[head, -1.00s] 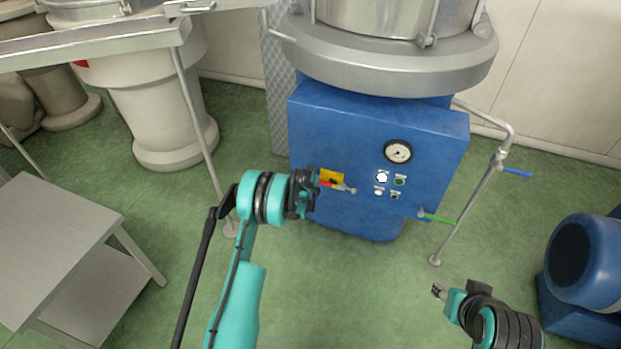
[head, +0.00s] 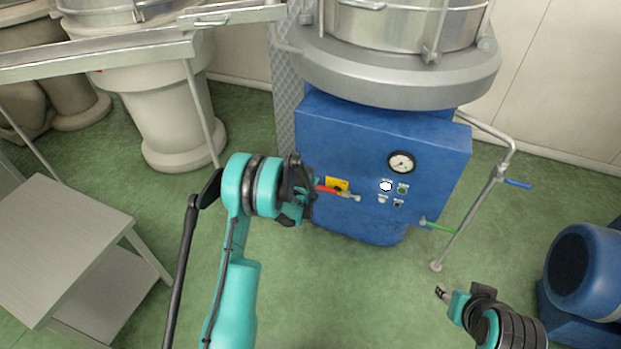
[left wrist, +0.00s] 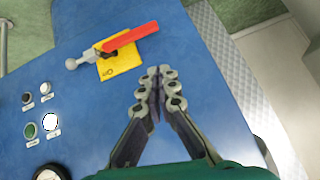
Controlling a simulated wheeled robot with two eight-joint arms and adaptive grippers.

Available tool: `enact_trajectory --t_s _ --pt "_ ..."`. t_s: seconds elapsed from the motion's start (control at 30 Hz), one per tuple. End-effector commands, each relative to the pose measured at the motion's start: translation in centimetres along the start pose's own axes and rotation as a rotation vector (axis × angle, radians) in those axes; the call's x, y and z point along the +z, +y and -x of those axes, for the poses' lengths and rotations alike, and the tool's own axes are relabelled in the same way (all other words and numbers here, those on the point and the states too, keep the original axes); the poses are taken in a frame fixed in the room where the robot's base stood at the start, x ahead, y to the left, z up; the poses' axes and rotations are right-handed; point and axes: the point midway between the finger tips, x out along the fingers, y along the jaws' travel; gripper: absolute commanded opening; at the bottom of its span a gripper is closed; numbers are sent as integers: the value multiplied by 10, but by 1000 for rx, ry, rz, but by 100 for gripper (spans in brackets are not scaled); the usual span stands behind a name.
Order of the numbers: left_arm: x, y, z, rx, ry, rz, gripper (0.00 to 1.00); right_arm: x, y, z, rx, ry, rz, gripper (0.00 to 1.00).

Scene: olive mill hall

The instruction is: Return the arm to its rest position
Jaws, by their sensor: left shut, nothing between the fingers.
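My left gripper (head: 306,200) is in front of the blue machine cabinet (head: 370,150), just left of a red-handled lever (head: 327,189) on a yellow plate (head: 338,182). In the left wrist view the gripper's fingers (left wrist: 158,98) are together with nothing between them. The red handle (left wrist: 132,38) lies beyond the fingertips, apart from them in the picture, with its yellow plate (left wrist: 119,62) behind it. My right gripper (head: 441,292) is low at the right, over the floor and away from the cabinet; its fingers are too small to judge.
The cabinet carries a gauge (head: 401,162) and several buttons. A pipe stand (head: 465,220) with blue and green handles stands at its right. A blue motor (head: 585,260) is at far right, a metal table (head: 70,240) at left. Green floor (head: 340,290) between is clear.

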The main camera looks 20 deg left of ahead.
Motion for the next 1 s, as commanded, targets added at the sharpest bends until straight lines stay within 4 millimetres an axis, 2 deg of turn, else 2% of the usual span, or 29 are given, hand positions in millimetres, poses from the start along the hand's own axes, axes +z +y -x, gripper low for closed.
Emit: enact_trajectory --t_s 0.33,0.47,0.57,0.73,0.87,1.0 --pt "-2 0 2 1 0 1 0 0 0 0 0 0 0 40" --pt "-15 0 25 7 -6 8 0 0 0 0 0 0 0 40" --pt "-32 2 62 19 -15 18 0 0 0 0 0 0 0 40" --pt "-52 8 144 43 -38 44 0 0 0 0 0 0 0 40" --pt "-55 16 206 60 -56 63 0 0 0 0 0 0 0 40" --pt "-45 24 270 78 -75 84 0 0 0 0 0 0 0 40"
